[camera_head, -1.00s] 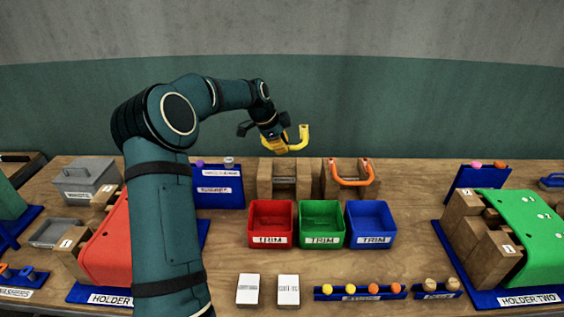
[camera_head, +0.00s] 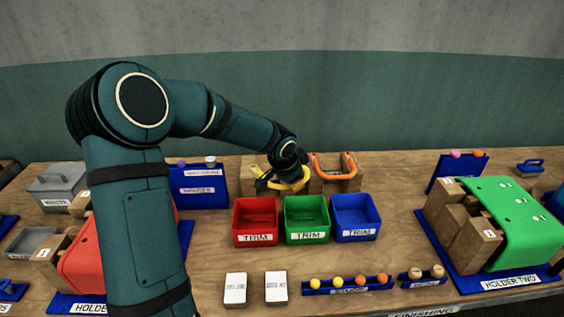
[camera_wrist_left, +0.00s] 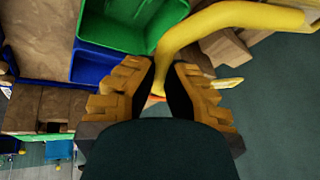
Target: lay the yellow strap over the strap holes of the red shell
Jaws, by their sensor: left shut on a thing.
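My left gripper (camera_head: 280,186) is above the wooden stand at the back middle of the bench. It is shut on the yellow strap (camera_wrist_left: 228,18), whose curved end passes between the fingertips (camera_wrist_left: 164,80) in the left wrist view. In the head view the gripper hides most of the strap. The red shell (camera_head: 80,262) sits on the blue base of holder one at the left. My left arm covers much of the shell, and its strap holes cannot be made out. My right gripper is not in view.
Red (camera_head: 256,234), green (camera_head: 306,234) and blue (camera_head: 355,231) trim bins stand just in front of the gripper. An orange strap (camera_head: 334,171) rests on a wooden stand to its right. A green shell (camera_head: 515,220) is on holder two at the right.

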